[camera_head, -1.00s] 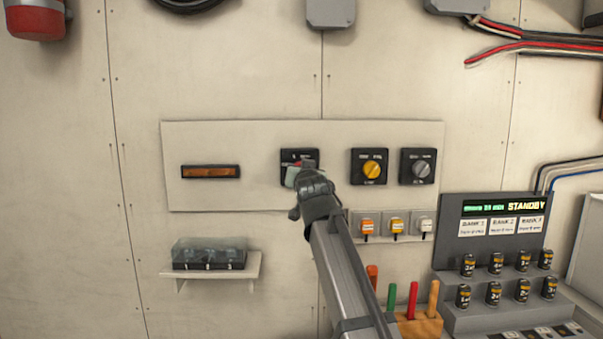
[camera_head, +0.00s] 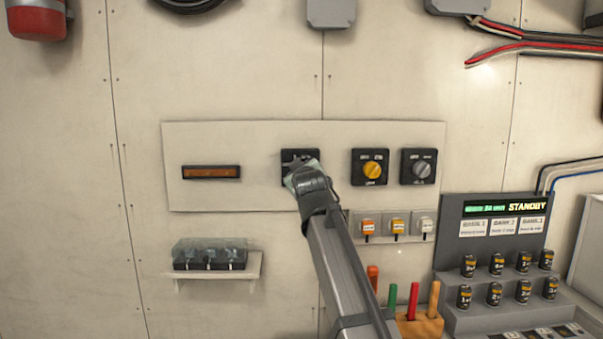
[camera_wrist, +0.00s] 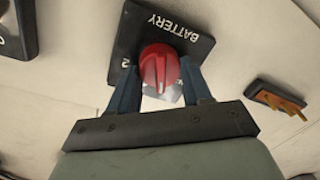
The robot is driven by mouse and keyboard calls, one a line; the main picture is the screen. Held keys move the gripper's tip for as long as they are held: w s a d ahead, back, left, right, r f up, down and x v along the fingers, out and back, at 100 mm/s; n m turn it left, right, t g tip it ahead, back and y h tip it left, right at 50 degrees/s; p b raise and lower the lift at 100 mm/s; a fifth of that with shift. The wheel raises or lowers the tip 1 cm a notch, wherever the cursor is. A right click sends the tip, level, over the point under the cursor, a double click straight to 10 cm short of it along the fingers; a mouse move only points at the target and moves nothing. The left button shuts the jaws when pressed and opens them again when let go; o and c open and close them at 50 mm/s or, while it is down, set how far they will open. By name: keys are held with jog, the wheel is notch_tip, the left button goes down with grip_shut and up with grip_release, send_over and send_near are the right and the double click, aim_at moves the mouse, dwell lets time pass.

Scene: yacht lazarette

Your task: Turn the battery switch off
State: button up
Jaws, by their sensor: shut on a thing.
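The battery switch is a black square plate (camera_head: 289,155) on the white wall panel, left of two other rotary switches in the head view. My gripper (camera_head: 302,168) is in front of it and hides most of it. In the wrist view the plate (camera_wrist: 190,45) reads "BATTERY", with a "2" beside the knob. Its red knob (camera_wrist: 158,62) sits between the two fingers of my gripper (camera_wrist: 160,82), which is shut on it. The knob's exact pointing direction is hard to tell.
A yellow-knob switch (camera_head: 373,170) and a grey-knob switch (camera_head: 422,168) are to the right. Small breakers (camera_head: 397,227) sit below them. An amber-lit strip (camera_head: 211,172) is at left, above a clear-covered box (camera_head: 209,257) on a shelf. A console (camera_head: 492,232) reads "STANDBY".

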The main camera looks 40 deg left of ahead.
jog(key=n, duration=0.8)
jog(key=shift+s+a+f+t+h, duration=0.1)
jog(key=shift+t+h, duration=0.2)
jog(key=shift+h, duration=0.1)
jog(key=shift+n, duration=0.3)
jog(key=o, duration=1.1)
jog(key=shift+c, duration=0.2)
jog(key=v, duration=1.3)
jog(key=shift+s+d, duration=0.25)
jog(key=shift+s, duration=0.05)
